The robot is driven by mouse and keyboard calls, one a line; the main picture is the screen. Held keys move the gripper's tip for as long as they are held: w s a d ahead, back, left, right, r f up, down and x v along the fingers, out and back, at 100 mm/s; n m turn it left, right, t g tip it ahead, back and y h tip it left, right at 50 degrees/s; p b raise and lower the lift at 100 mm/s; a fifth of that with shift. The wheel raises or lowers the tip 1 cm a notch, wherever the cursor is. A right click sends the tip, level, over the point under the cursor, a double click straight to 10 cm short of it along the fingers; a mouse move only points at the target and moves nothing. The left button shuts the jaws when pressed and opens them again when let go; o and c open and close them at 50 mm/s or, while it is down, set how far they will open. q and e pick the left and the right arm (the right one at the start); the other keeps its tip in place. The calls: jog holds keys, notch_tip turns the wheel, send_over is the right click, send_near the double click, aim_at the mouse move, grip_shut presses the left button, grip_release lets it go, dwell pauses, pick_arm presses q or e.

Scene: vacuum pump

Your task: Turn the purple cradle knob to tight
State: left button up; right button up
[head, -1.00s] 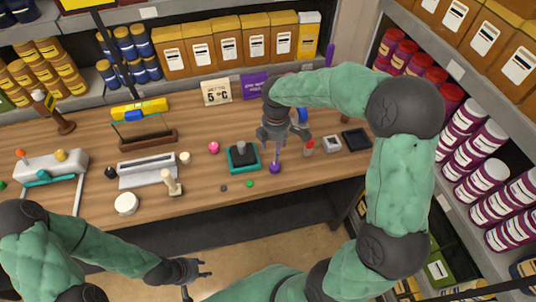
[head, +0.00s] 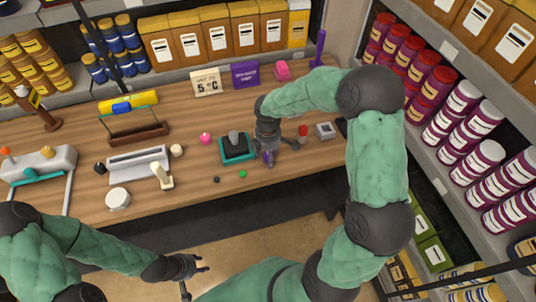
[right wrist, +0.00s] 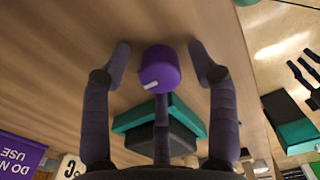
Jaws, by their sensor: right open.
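The purple cradle knob (right wrist: 160,68) sits between the two fingers of my right gripper (right wrist: 159,48) in the right wrist view. The fingers are open, with a gap on each side of the knob. A pale mark shows on the knob's lower left. In the head view the knob (head: 268,159) is low at the front of the workbench, partly hidden by the right gripper (head: 272,148) above it. The teal cradle with a dark block (head: 237,147) stands just left of it. My left gripper (head: 197,273) is open and empty, in front of the bench.
A pink knob (head: 205,138), a green button (head: 242,174) and a small dark button (head: 216,180) lie left of the right gripper. A red-capped bottle (head: 303,131) and a grey square box (head: 325,130) stand close on its right. The bench's front edge is near.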

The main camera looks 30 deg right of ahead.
jog(key=c, duration=1.1)
jog(key=shift+c, duration=0.2)
jog(key=shift+m, duration=0.3)
jog(key=m, duration=0.3)
jog(key=m+b, duration=0.1)
jog(key=m, duration=0.4)
jog(key=m+b, duration=0.1)
jog(key=m, duration=0.3)
jog(key=shift+m+b, duration=0.35)
jog(key=shift+m, duration=1.95)
